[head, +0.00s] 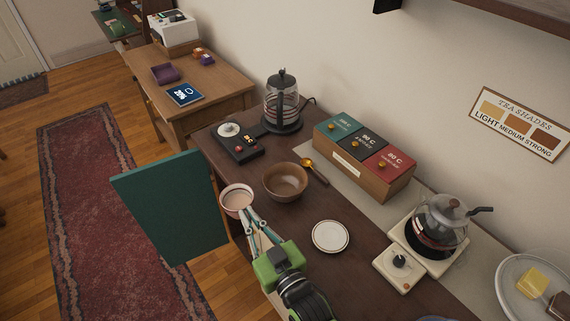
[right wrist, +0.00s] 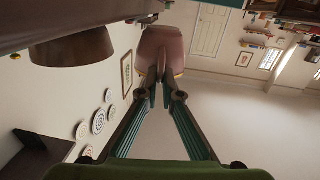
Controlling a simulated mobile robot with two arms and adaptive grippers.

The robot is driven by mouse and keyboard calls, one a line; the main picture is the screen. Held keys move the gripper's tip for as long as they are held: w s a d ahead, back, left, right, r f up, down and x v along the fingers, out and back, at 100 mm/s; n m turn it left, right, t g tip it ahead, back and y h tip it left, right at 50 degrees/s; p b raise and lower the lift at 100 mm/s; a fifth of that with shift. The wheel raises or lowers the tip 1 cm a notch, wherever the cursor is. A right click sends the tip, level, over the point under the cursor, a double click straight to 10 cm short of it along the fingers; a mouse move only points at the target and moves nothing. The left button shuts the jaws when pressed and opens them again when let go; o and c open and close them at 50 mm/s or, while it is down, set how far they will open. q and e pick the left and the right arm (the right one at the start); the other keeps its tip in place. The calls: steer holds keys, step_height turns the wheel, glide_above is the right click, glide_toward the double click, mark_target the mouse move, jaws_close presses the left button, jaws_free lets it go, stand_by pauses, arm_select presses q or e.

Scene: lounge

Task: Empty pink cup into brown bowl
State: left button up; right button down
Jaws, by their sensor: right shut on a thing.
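The pink cup (head: 228,192) is at the left edge of the dark table, just left of the brown bowl. Its open rim faces up and a pale pinkish inside shows; I cannot tell what it holds. My right gripper (head: 252,222) is shut on the cup, reaching it from the front right. The cup (right wrist: 165,45) also shows between the fingertips (right wrist: 163,75) in the right wrist view, which looks upside down. The brown bowl (head: 285,181) stands upright on the table, apart from the cup; it also shows in the wrist view (right wrist: 72,48). My left gripper is out of view.
A white saucer (head: 330,236) lies right of my gripper. A spoon (head: 314,169) and a wooden box of tea tins (head: 350,171) are behind the bowl. A glass kettle (head: 283,105) stands farther back.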

steer(key=shift+w, duration=0.2)
steer(key=shift+s+r, duration=0.25)
steer(key=shift+s, duration=0.1)
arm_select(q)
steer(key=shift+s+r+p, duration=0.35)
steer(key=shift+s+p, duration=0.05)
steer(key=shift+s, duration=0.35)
arm_select(e)
steer(key=w+d+r+m, duration=0.4)
steer(key=d+r+m, duration=0.2)
steer(key=m, duration=0.2)
steer(key=shift+r, duration=0.2)
